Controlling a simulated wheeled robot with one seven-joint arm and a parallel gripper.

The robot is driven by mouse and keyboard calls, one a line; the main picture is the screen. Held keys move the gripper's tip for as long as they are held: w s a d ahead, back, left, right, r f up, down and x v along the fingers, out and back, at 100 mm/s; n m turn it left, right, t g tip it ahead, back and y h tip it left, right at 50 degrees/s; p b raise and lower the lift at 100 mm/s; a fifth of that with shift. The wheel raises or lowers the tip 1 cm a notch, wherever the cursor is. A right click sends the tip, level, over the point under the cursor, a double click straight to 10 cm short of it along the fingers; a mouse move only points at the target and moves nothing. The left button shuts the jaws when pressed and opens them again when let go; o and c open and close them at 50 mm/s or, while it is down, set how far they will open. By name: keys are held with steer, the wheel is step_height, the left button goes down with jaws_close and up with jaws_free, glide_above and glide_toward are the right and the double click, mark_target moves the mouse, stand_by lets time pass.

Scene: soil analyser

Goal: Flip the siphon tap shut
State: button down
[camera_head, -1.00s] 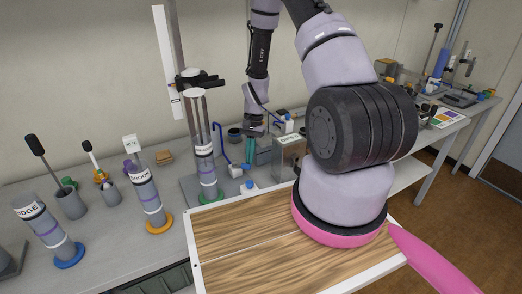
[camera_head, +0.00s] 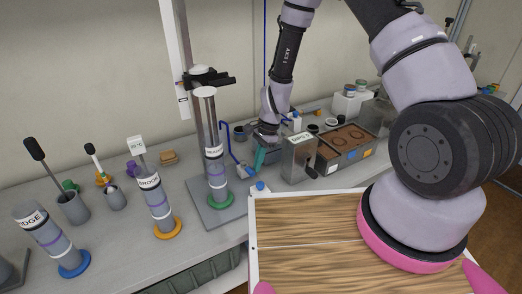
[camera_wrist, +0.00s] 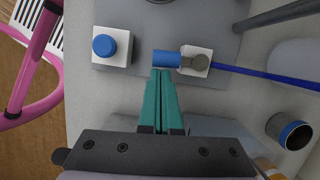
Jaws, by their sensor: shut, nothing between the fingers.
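The siphon tap shows in the wrist view as a blue lever (camera_wrist: 166,58) beside a white block (camera_wrist: 197,62) with a grey round pivot. A blue tube (camera_wrist: 250,71) runs right from the block. In the head view the tap (camera_head: 237,170) is small, beside the tall cylinder's base. My gripper (camera_wrist: 164,73) has its two teal fingers together, with nothing between them. The tips are right at the near side of the blue lever; I cannot tell whether they touch it. In the head view my gripper (camera_head: 259,161) points down at the bench, right of the tap.
A white block with a blue round knob (camera_wrist: 105,47) is left of the lever. The tall clear cylinder (camera_head: 216,165) stands on a grey base. A metal box (camera_head: 299,157) is right of my gripper. An open dark cup (camera_wrist: 290,133) is at lower right in the wrist view.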

steer(key=shift+s, duration=0.1)
stand_by(0.6)
steer(key=v, duration=1)
steer(key=shift+r, duration=0.4)
steer(key=d+r+n+t, duration=0.2)
steer(key=d+r, duration=0.2)
steer(key=r, duration=0.7)
steer(key=d+r+n+t, duration=0.2)
steer(key=d+r, duration=0.3)
steer(key=r, duration=0.7)
steer(key=s+d+r+n+t, duration=0.2)
steer(key=s+d+r, duration=0.3)
steer(key=s+r, duration=0.2)
steer(key=s+d+r+n+t+h, duration=0.1)
steer(key=s+d+r+t, duration=0.1)
steer(key=s+d+r, duration=0.3)
steer(key=s+r, duration=0.2)
steer(key=s, duration=0.1)
steer(key=shift+r+n+t, duration=0.3)
steer(key=shift+n+t, duration=0.1)
